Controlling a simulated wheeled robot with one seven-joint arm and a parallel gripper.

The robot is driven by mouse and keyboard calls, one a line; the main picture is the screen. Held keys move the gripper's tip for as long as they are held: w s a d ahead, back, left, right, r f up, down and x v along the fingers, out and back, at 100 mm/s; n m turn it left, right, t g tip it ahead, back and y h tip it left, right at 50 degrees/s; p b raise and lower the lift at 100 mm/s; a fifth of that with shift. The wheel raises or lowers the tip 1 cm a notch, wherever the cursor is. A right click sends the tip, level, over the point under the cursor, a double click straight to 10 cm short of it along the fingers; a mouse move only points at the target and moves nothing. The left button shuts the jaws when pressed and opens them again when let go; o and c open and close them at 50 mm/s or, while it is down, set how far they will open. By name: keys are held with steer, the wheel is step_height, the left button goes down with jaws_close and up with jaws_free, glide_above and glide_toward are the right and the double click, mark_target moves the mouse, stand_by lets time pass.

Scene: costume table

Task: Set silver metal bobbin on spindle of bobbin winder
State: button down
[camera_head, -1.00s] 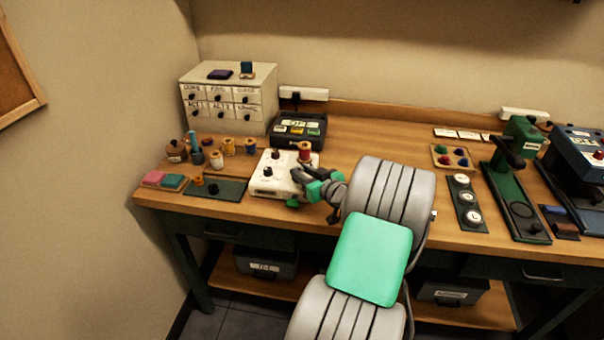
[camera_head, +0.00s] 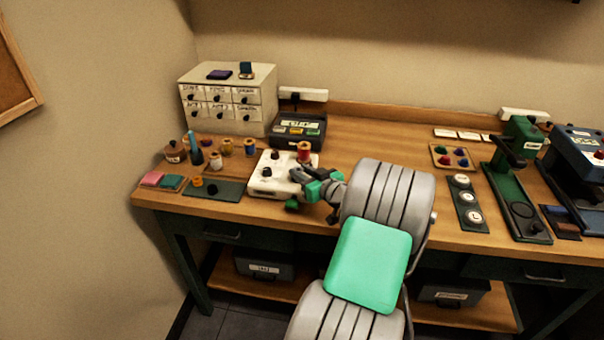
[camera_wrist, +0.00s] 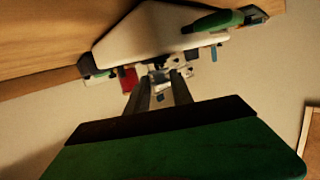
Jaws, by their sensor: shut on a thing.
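The bobbin winder (camera_head: 262,188) is a white box with dark knobs near the front edge of the table, left of my arm. A red thread spool (camera_head: 304,151) stands at its back right. My gripper (camera_head: 294,176) is over the winder's right side. In the wrist view, my gripper (camera_wrist: 161,77) is shut on a small greyish piece, the silver metal bobbin (camera_wrist: 160,73), in front of the white winder body (camera_wrist: 150,38). The bobbin is too small and dark to see its tilt. The spindle is hidden or too small to make out, so I cannot tell whether they touch.
Several thread spools (camera_head: 216,159) and a dark green mat (camera_head: 228,190) are left of the winder. A black box (camera_head: 298,130) and a small drawer cabinet (camera_head: 245,100) stand behind. A button panel (camera_head: 466,204) and a green press (camera_head: 512,200) are right of my arm.

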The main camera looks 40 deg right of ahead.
steer(key=shift+f+b, duration=0.65)
steer(key=shift+b, duration=0.1)
steer(key=c, duration=1.4)
jaws_free()
steer(key=shift+r, duration=0.1)
steer(key=shift+b+v, duration=0.6)
steer(key=shift+v, duration=4.9)
